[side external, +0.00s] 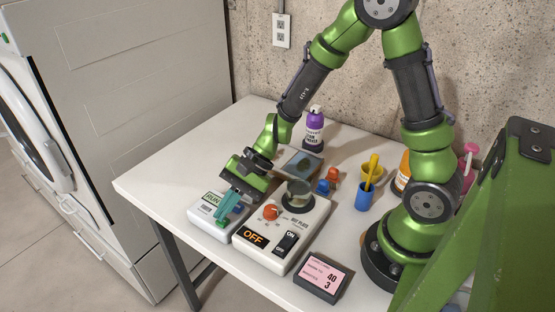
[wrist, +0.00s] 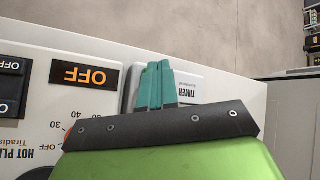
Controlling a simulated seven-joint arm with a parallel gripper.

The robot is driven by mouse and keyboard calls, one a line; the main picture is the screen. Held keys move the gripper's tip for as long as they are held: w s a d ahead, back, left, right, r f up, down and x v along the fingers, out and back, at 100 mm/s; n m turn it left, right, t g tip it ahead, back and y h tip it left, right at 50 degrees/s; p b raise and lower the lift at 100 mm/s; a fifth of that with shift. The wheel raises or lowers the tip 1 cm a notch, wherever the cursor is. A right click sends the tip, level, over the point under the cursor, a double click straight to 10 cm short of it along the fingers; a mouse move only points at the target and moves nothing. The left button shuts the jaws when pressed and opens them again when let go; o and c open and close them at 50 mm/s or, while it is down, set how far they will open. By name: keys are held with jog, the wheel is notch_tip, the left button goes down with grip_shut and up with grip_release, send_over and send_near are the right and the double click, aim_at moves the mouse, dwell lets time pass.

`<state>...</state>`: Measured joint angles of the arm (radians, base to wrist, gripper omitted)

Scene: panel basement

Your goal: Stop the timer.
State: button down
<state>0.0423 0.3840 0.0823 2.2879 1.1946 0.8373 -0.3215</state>
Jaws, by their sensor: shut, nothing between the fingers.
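The timer (side external: 205,212) is a white box with a green display reading RUN, at the left front of the white table. It also shows in the wrist view (wrist: 188,92), where the word TIMER is visible beside my fingers. My gripper (side external: 222,220) is shut and empty, with teal fingers pointing down over the timer. In the wrist view the fingertips (wrist: 157,66) lie together over the timer and hide part of its face. Blue parts show beside the fingers in the side view. I cannot tell whether the fingertips touch the timer.
A hot plate (side external: 264,256) with an orange OFF display, red knob and black switch stands right beside the timer. A pink-faced block (side external: 323,276), blue cup (side external: 364,196) and purple bottle (side external: 314,130) are on the table (side external: 160,180). The table's left end is clear.

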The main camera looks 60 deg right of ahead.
aim_at(228, 219)
jog(key=shift+f, duration=0.45)
dwell(0.5)
jog(key=shift+r, duration=0.9)
jog(key=shift+r, duration=2.5)
jog(key=s+d+r+n+t+h, duration=0.4)
jog(key=s+d+r+n+h, duration=0.2)
jog(key=s+d+r, duration=0.5)
jog(key=r+n, duration=0.1)
jog(key=n, duration=0.1)
jog(key=shift+s+d+r+n+h, duration=0.15)
jog(key=shift+s+r+n+h, duration=0.15)
jog(key=shift+h, duration=0.1)
